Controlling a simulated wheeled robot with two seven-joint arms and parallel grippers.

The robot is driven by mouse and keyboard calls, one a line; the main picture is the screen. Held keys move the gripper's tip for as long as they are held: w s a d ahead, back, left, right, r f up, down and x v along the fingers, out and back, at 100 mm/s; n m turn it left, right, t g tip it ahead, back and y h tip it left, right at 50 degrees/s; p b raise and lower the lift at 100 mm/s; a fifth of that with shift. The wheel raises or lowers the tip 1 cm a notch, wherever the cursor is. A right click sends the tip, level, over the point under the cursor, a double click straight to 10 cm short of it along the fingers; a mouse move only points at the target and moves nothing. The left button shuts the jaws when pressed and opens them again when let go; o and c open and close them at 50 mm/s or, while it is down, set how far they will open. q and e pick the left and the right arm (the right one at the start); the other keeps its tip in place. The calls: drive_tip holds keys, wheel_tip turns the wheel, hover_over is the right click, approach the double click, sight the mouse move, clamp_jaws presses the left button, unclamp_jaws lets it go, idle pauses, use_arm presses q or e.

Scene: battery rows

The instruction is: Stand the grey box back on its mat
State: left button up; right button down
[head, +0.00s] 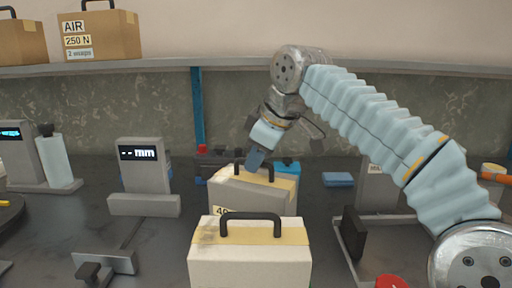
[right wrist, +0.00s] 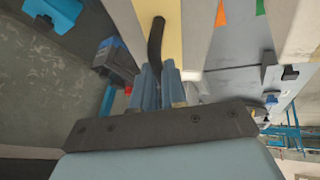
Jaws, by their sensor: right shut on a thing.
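The grey box (head: 250,199), with a yellow top strip and a black handle, stands behind a paler cream box (head: 250,265). Its top edge slopes slightly in the head view. My right gripper (head: 257,158) reaches down to it from above, its fingers at the handle. In the right wrist view the fingers (right wrist: 160,88) are shut on the black handle (right wrist: 156,40), beside the yellow strip (right wrist: 166,14). The cream box hides the grey box's lower front, so I cannot tell whether it touches the bench. No mat is clearly visible. My left gripper is not in view.
A gauge with an "mm" display (head: 140,165) stands to the left, and a metal fixture (head: 378,215) to the right. Cardboard boxes (head: 98,35) sit on the shelf. Some dark bench is clear between the gauge and the boxes.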

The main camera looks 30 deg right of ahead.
drive_tip(key=shift+f, duration=0.25)
drive_tip(key=c, duration=1.2)
unclamp_jaws()
drive_tip(key=shift+f, duration=0.1)
drive_tip(key=shift+o, duration=0.2)
drive_tip(key=shift+s+r, duration=0.15)
drive_tip(key=shift+r, duration=0.25)
drive_tip(key=p+v, duration=0.2)
drive_tip(key=v, duration=0.9)
drive_tip(key=shift+s+r, duration=0.15)
